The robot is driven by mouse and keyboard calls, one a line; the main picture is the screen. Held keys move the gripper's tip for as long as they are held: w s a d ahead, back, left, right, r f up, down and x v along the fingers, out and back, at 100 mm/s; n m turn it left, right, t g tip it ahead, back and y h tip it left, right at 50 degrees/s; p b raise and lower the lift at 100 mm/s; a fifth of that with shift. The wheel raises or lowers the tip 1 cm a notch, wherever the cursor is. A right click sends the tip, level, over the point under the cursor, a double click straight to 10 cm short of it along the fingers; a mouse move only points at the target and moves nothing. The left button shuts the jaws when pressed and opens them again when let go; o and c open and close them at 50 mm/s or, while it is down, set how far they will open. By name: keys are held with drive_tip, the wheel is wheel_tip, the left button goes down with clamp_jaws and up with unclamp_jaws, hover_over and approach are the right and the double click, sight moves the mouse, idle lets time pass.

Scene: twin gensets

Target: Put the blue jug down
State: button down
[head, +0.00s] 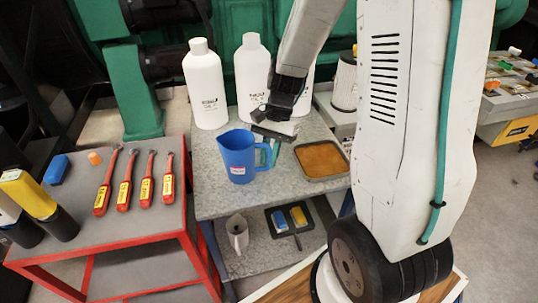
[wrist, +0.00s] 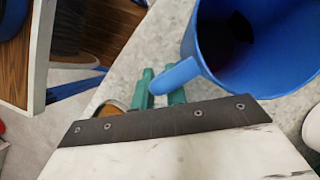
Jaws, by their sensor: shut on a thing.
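The blue jug (head: 237,158) is upright at the front of the grey bench top (head: 215,205), left of the shallow tray. I cannot tell whether its base touches the bench or is slightly above it. My gripper (head: 267,152) is at the jug's right side, its green fingers shut on the handle. In the wrist view the green fingertips (wrist: 158,88) straddle the jug's handle (wrist: 176,76). The jug's open mouth (wrist: 197,45) shows there too, with a dark inside.
Large white bottles (head: 205,85) stand behind the jug. A shallow tray (head: 322,178) with an orange-brown surface is to its right. A red-framed table (head: 150,232) with several red-handled tools stands left.

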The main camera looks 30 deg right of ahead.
drive_tip(key=shift+f, duration=0.2)
drive_tip(key=c, duration=1.4)
unclamp_jaws()
drive_tip(key=shift+c, duration=0.2)
drive_tip(key=v, duration=1.2)
drive_tip(key=s+a+r+n+t+h, duration=0.1)
drive_tip(key=s+a+r+n, duration=0.1)
drive_tip(key=s, duration=0.4)
drive_tip(key=s+a+r+n+t+h, duration=0.1)
drive_tip(key=s+a+r+n, duration=0.2)
drive_tip(key=s, duration=0.4)
drive_tip(key=s+a+r+n+t+h, duration=0.2)
drive_tip(key=s+r+n, duration=0.2)
drive_tip(key=s+n, duration=0.2)
drive_tip(key=shift+s+a+n, duration=0.2)
drive_tip(key=shift+s+n, duration=0.1)
drive_tip(key=shift+s, duration=0.1)
